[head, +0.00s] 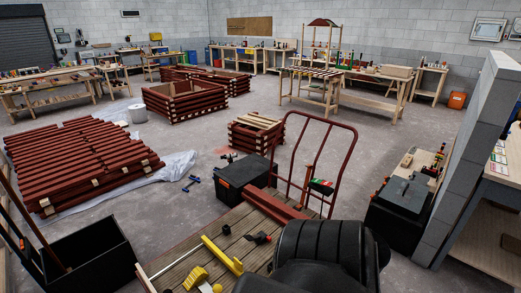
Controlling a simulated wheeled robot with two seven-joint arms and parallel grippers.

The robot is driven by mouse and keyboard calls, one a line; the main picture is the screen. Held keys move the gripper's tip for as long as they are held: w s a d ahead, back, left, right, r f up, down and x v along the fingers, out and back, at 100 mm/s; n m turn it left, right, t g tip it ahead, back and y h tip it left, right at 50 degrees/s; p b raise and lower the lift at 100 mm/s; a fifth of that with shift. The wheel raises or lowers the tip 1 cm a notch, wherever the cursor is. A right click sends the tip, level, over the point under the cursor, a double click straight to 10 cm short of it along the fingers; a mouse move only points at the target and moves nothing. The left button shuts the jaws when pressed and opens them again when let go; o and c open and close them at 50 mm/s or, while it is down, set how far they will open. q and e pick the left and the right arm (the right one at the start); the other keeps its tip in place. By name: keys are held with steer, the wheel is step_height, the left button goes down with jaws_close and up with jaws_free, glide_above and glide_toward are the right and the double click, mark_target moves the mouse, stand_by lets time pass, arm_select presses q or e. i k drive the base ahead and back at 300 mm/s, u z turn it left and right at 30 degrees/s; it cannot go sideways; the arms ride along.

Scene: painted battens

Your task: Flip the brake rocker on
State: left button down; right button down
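A small box with green and red parts (321,186) sits on the red tube frame of the cart (352,150), near the middle of the view. It may carry the brake rocker, but it is too small to tell which way any rocker is tipped. A bulky black shape, which looks like part of my own arm, fills the bottom centre and hides part of the cart deck. Neither of my grippers shows in the head view.
The plank deck (185,262) holds a yellow clamp (222,255) and red battens (275,207). A black toolbox (243,176) stands behind it, and a dark bin (90,258) at left. A dark case (400,208) and a block wall (470,160) are at right.

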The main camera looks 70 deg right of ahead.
mark_target(324, 183)
steer(key=z, duration=2.4)
steer(key=i, duration=0.6)
steer(key=z, duration=0.9)
steer(key=i, duration=1.75)
steer(key=z, duration=0.2)
